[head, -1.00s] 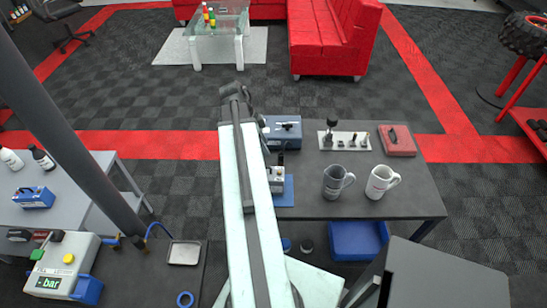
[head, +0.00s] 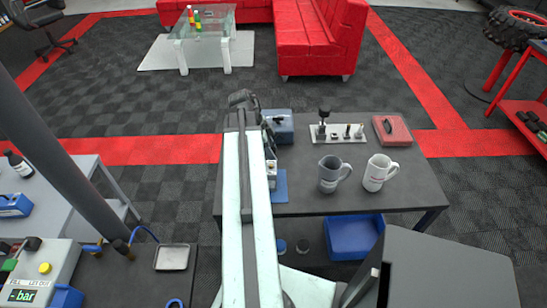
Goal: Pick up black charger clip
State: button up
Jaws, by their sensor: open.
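I cannot make out a black charger clip for certain. A blue box (head: 284,131) with a small dark piece on top stands on the dark table (head: 400,202), right of my arm's end. A red box (head: 395,131) with a dark piece on its top lies at the table's far right; either dark piece is too small to name. My gripper (head: 268,139) is at the far end of my outstretched arm, over the table's left part, beside the blue box. It is open; its fingers are small and partly hidden by the arm, and I see nothing held.
A grey mug (head: 329,174) and a white mug (head: 377,173) stand right of my arm. A small device on a blue base (head: 280,187) sits close to my arm. A dark pole (head: 65,155) rises at left.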

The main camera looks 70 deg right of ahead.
aim_at(272, 148)
jog(key=shift+f, duration=0.15)
grip_shut()
notch_tip(272, 148, up, 10)
jog(key=p, duration=1)
jog(key=shift+p, duration=0.35)
